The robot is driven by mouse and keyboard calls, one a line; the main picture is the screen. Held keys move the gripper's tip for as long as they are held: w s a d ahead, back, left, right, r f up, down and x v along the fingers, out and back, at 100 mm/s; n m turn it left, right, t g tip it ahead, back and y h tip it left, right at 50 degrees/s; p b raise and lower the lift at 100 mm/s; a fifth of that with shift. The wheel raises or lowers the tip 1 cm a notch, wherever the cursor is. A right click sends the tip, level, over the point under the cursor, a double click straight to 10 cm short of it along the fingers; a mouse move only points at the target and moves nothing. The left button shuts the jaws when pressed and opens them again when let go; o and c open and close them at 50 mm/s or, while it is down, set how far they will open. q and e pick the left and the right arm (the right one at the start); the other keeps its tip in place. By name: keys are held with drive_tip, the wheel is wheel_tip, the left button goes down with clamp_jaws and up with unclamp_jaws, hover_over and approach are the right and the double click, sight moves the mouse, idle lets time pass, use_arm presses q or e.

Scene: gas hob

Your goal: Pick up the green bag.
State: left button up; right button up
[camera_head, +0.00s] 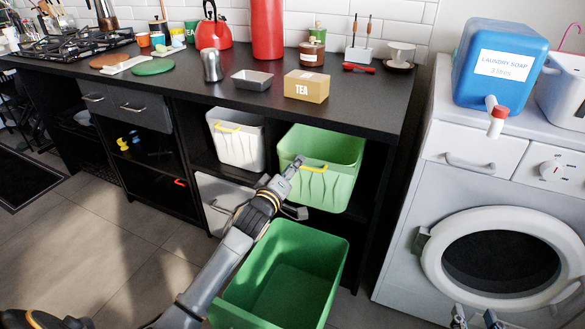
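The light green bag (333,190), open-topped with a yellow handle (317,168) on its front, sits tilted forward at the opening under the counter. My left gripper (296,162) is at the bag's front left, at the near end of the yellow handle. Its fingers look close together, but I cannot tell whether they hold the handle. My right gripper (475,316) shows only at the bottom edge, below the washing machine door. Its two fingertips are apart, with nothing visible between them.
A darker green open bin (315,270) stands on the floor below the bag. A white bag (235,145) with a yellow handle is left of it. The black counter (360,110) overhangs both bags. The washing machine (410,230) stands at the right.

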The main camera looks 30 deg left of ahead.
use_arm(q)
drive_tip(key=s, duration=1.2)
drive_tip(key=shift+d, duration=0.25)
